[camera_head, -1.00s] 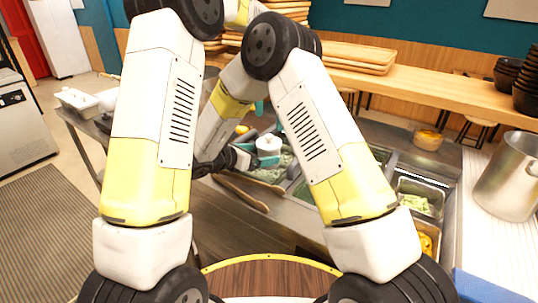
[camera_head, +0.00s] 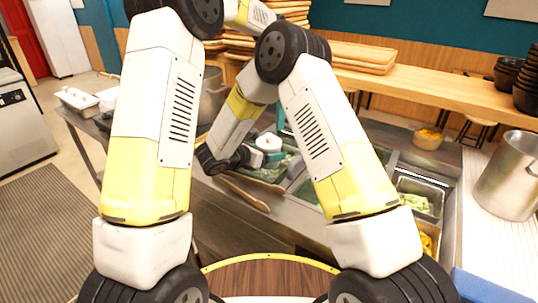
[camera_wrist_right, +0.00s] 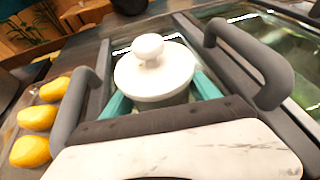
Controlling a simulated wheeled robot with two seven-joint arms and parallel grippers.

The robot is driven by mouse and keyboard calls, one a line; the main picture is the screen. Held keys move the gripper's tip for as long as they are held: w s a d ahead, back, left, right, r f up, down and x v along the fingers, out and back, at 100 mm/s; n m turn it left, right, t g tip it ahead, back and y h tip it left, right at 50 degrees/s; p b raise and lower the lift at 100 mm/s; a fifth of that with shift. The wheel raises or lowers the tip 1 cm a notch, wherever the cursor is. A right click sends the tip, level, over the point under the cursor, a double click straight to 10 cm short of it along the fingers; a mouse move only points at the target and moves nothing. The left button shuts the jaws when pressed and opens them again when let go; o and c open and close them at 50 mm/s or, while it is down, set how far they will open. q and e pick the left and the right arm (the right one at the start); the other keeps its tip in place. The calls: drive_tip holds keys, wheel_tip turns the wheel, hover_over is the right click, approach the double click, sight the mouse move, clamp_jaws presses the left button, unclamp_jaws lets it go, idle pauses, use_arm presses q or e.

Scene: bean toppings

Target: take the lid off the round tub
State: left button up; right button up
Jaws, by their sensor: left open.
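The round tub's white lid (camera_wrist_right: 154,68) has a round knob on top. It sits on the tub (camera_wrist_right: 160,103), whose side shows only in part. Teal strips (camera_wrist_right: 205,92) show on both sides of the tub. My left gripper is not visible; only its arm shows.
Several lemons (camera_wrist_right: 36,118) lie left of the gripper. Wooden tongs (camera_head: 243,194) lie on the counter's front. Food pans (camera_head: 418,196) are sunk in the counter at right. A metal pot (camera_head: 509,176) stands far right. My right arm hides part of the counter.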

sight(269, 135)
drive_tip(key=c, duration=0.7)
use_arm(q)
drive_tip(key=shift+c, duration=0.7)
use_arm(e)
clamp_jaws()
use_arm(q)
wheel_tip(269, 135, up, 2)
drive_tip(key=n, duration=0.5)
drive_tip(key=shift+n, duration=0.4)
wheel_tip(269, 135, down, 10)
drive_tip(key=n, duration=0.6)
drive_tip(key=shift+c, duration=0.3)
drive_tip(key=shift+r, duration=0.1)
drive_tip(key=c, duration=1.3)
